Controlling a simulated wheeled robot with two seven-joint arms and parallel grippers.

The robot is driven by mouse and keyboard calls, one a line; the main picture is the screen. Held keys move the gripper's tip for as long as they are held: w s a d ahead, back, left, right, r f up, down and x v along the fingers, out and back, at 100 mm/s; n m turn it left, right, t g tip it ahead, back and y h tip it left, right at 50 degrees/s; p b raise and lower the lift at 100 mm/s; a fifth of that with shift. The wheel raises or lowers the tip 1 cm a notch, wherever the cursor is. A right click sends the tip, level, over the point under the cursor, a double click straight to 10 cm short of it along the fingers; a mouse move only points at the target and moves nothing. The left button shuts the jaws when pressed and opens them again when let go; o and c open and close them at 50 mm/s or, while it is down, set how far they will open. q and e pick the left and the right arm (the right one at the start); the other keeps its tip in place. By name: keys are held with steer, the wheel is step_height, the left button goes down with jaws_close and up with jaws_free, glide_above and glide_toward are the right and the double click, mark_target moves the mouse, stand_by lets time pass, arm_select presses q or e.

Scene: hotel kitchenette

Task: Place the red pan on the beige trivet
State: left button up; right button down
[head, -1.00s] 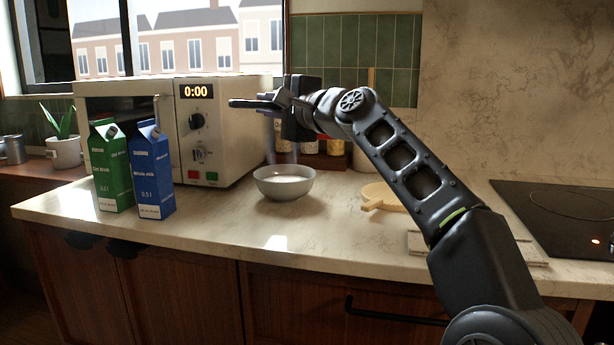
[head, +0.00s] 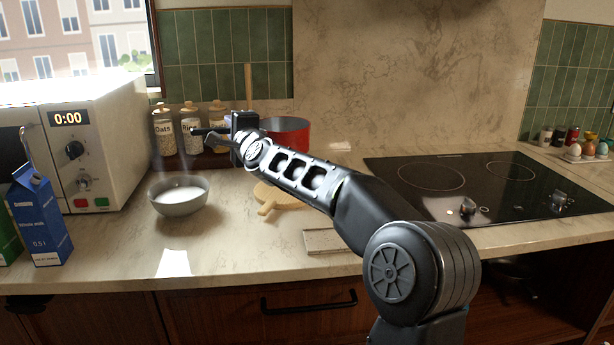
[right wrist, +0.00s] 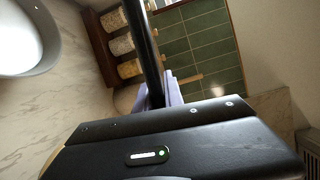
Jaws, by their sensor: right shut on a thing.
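The red pan (head: 290,131) shows behind my right forearm in the head view, to the right of the jars; the arm hides its lower part. My right gripper (head: 214,134) is shut on the pan's dark handle, which points left. The right wrist view shows the dark handle (right wrist: 146,50) between the pale fingers. A round pale wooden board with a stub handle (head: 267,208) lies on the counter below the arm, partly covered. A flat beige rectangular slab (head: 328,241) lies nearer the front edge, partly hidden by the arm. I cannot tell which is the trivet. My left gripper is out of view.
A grey bowl (head: 179,204) of white content stands left of the board. A blue milk carton (head: 39,220) and the microwave (head: 98,140) are further left. Jars (head: 190,130) stand at the back. The black hob (head: 480,185) is on the right. Bare counter lies before the bowl.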

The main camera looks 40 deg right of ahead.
steer(key=shift+r, duration=0.1)
step_height(320, 180, down, 6)
steer(key=b, duration=0.3)
steer(key=shift+b, duration=0.35)
steer(key=shift+f+b, duration=0.7)
steer(key=shift+f, duration=1.3)
